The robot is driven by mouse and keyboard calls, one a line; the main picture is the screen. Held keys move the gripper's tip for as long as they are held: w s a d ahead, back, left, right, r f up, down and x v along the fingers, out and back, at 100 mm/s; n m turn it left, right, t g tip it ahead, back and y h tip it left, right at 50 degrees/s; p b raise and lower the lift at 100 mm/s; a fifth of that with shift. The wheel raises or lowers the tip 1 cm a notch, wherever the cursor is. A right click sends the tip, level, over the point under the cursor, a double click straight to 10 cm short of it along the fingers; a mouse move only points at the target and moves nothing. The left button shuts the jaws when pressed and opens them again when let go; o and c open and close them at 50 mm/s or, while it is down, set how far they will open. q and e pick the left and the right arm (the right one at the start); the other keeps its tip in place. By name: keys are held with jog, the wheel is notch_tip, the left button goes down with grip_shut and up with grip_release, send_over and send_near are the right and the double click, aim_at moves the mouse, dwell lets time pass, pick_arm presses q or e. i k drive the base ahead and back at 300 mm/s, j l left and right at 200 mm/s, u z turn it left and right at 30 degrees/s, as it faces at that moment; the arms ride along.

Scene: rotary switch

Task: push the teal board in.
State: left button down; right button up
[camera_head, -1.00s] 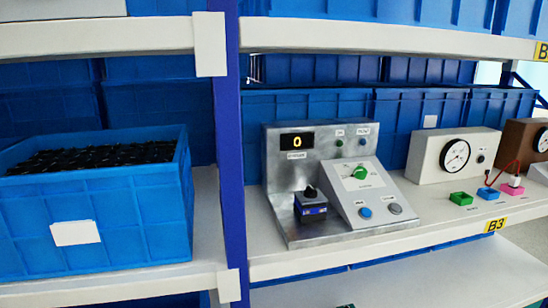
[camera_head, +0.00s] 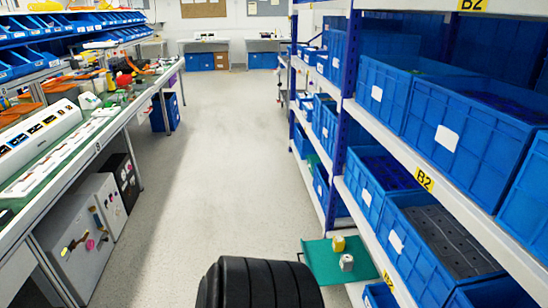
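The teal board (camera_head: 330,268) is a flat panel at the lower right. It juts out from the low part of the right-hand shelving into the aisle. A small yellow block (camera_head: 338,244) and a small pale block (camera_head: 346,263) stand on it. Its far side runs up to the shelf edge, and its left near corner is close to a black ribbed shape. Neither of my grippers is in view.
The grey aisle floor (camera_head: 222,130) is clear ahead. A black ribbed rounded shape (camera_head: 260,284) fills the bottom middle; I cannot tell what it is. Shelving with blue bins (camera_head: 470,110) lines the right. A cluttered workbench (camera_head: 70,150) with boxes beneath lines the left.

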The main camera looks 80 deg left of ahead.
aim_at(320, 256)
jog(key=u, duration=2.2)
jog(key=i+j+z, duration=0.15)
jog(key=z, duration=0.35)
jog(key=i+j+z, duration=0.15)
jog(key=z, duration=0.35)
